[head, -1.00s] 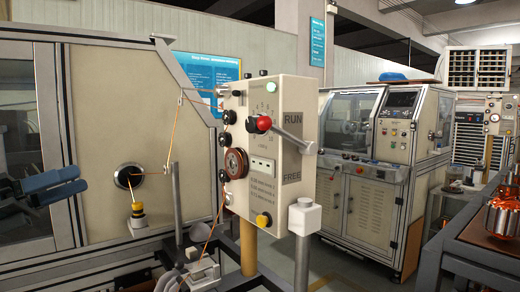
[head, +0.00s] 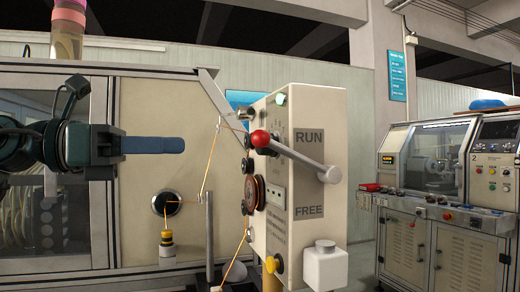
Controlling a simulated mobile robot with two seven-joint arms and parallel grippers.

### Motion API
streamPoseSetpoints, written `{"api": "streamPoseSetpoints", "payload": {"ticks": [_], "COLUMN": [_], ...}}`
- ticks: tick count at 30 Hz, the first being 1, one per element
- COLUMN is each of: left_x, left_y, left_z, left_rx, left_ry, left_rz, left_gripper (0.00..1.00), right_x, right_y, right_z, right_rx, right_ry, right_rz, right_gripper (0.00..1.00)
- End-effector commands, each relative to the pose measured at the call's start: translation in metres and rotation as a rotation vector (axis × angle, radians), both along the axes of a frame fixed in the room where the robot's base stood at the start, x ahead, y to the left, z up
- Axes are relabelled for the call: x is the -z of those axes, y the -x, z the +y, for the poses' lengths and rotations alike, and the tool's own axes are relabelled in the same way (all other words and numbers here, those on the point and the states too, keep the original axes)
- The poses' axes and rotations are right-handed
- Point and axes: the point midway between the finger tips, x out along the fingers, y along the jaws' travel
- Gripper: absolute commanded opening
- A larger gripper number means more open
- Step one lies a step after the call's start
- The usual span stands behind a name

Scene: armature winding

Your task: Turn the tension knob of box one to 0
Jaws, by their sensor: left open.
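The beige tension box (head: 310,165) stands right of centre, its front face seen at a slant, with RUN and FREE labels. A lever (head: 305,160) with a red ball (head: 261,138) crosses its upper part and points left. The ball and lever cover most of the numbered dial area, so I cannot make out the tension knob or its setting. My left gripper (head: 170,145) reaches in from the left, open and empty, its blue fingers overlapping edge-on. It points right toward the box, clearly apart from it. My right gripper is not in view.
An orange wire (head: 209,160) runs beside the box past guides and a brown disc (head: 256,193). A grey upright post (head: 210,235) and a white block (head: 325,264) stand low nearby. A machine marked 2 (head: 490,157) stands at right.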

Motion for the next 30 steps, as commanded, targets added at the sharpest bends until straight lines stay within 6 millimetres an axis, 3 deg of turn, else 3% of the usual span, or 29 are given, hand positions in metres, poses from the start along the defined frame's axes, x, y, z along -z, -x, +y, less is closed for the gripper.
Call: {"api": "streamPoseSetpoints", "payload": {"ticks": [15, 21, 30], "left_x": [-0.002, -0.001, 0.000], "left_y": [-0.030, -0.037, -0.038], "left_z": [-0.095, -0.114, -0.118], "left_rx": [0.004, 0.002, 0.000], "left_ry": [0.000, 0.002, 0.001], "left_rz": [0.001, 0.002, 0.001], "left_gripper": [0.53, 0.53, 0.53], "right_x": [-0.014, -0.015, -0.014], "right_y": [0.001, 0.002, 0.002], "right_z": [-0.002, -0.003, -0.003], "right_rx": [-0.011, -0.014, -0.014], "right_ry": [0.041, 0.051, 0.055], "right_rz": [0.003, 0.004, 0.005], "right_gripper": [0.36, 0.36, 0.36]}}
